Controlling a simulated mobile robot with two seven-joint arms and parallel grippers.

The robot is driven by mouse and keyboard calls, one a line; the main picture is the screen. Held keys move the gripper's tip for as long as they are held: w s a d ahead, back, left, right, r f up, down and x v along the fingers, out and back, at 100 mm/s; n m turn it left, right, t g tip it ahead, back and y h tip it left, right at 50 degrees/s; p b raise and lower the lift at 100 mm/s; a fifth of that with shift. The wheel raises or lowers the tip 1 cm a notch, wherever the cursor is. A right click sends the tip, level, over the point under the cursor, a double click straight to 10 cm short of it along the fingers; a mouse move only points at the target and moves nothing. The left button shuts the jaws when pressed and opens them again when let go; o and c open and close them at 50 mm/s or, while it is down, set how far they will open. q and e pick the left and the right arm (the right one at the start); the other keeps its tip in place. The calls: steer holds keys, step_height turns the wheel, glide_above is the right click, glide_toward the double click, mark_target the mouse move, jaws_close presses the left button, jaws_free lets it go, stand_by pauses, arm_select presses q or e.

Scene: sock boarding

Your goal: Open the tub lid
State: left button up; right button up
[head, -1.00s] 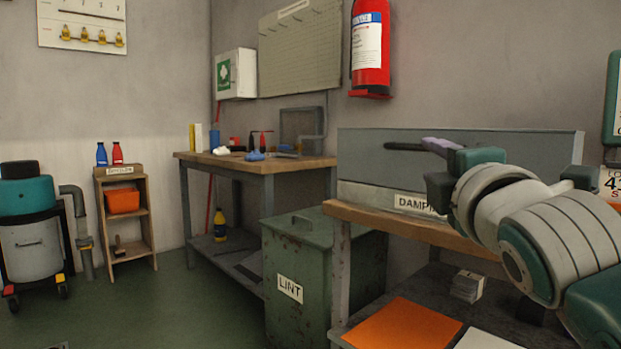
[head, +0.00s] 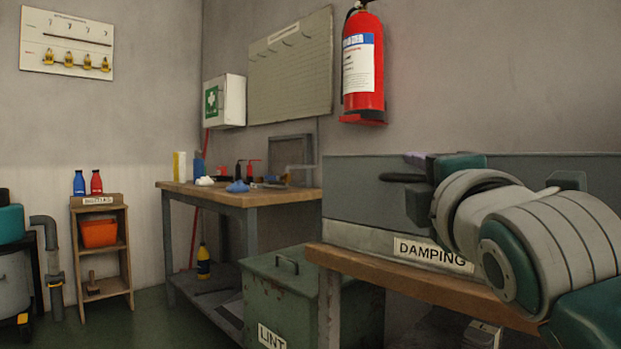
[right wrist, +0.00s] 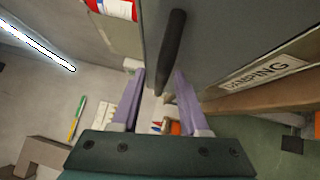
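The grey tub labelled DAMPING (head: 345,234) stands on the wooden bench at the right in the head view. A dark bar, which looks like the lid's handle (head: 398,177), sticks out to the left of my right gripper (head: 414,160). In the right wrist view the dark handle (right wrist: 172,45) runs between the two purple fingers of my right gripper (right wrist: 160,76), with gaps on both sides. The gripper is open; whether the handle is at fingertip depth I cannot tell. My arm hides part of the tub. My left gripper is out of view.
A wooden bench edge (head: 420,283) runs below the tub. A green LINT bin (head: 270,300) stands left of it on the floor. A red fire extinguisher (head: 363,65) hangs on the wall above the tub. A cluttered workbench (head: 225,193) is at the back.

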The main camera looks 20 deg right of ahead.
jaws_close()
stand_by(1.3)
